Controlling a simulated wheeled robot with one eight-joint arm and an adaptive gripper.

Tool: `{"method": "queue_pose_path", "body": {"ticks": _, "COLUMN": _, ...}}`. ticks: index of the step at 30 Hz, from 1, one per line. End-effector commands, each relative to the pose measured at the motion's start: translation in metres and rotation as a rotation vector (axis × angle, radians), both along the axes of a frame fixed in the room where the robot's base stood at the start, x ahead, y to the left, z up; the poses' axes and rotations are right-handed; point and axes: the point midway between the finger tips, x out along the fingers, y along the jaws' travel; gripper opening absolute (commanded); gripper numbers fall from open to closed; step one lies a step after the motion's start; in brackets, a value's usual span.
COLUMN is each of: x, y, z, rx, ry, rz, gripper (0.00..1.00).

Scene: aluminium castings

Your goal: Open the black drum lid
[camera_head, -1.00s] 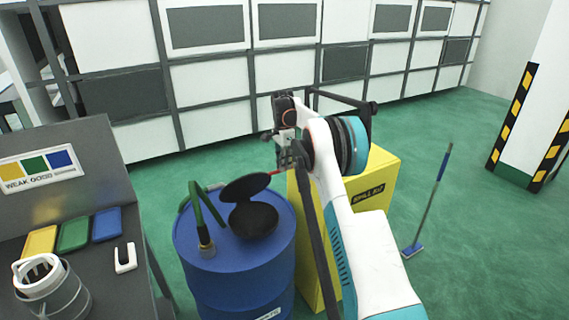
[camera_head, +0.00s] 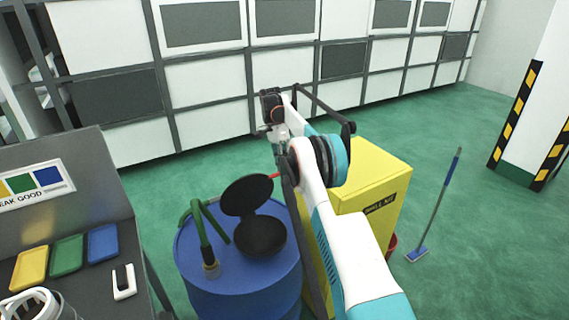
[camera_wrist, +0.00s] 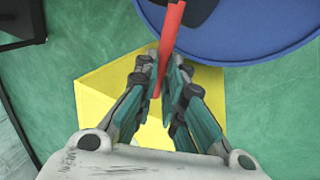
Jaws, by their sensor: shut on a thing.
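The blue drum (camera_head: 215,290) stands at lower centre in the head view. Its round black lid (camera_head: 246,194) is tilted up on its edge, above a round black opening or seat (camera_head: 260,236) on the drum top. A red handle (camera_head: 275,177) sticks out from the lid toward my arm. In the wrist view my gripper (camera_wrist: 164,68) is shut on the red handle (camera_wrist: 170,30); the drum's blue rim (camera_wrist: 230,48) and part of the black lid (camera_wrist: 204,10) show at the top. My arm hides the fingers in the head view.
A green hose (camera_head: 198,230) rises from the drum top, left of the lid. A yellow cabinet (camera_head: 370,185) stands right behind my arm, with a mop (camera_head: 435,205) further right. A grey bench (camera_head: 95,275) with coloured trays is at left. Green floor is free at right.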

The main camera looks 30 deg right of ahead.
Motion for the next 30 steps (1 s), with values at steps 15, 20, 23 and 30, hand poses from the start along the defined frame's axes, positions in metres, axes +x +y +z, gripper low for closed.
{"method": "queue_pose_path", "body": {"ticks": 15, "x": 0.007, "y": 0.005, "z": -0.016, "rx": 0.005, "ry": -0.021, "rz": 0.006, "gripper": 0.33}}
{"method": "queue_pose_path", "body": {"ticks": 20, "x": 0.005, "y": 0.003, "z": -0.013, "rx": 0.003, "ry": -0.018, "rz": 0.004, "gripper": 0.33}}
{"method": "queue_pose_path", "body": {"ticks": 23, "x": 0.005, "y": 0.002, "z": -0.012, "rx": 0.003, "ry": -0.017, "rz": 0.003, "gripper": 0.33}}
{"method": "queue_pose_path", "body": {"ticks": 30, "x": 0.004, "y": 0.002, "z": -0.001, "rx": 0.003, "ry": -0.016, "rz": 0.002, "gripper": 0.33}}
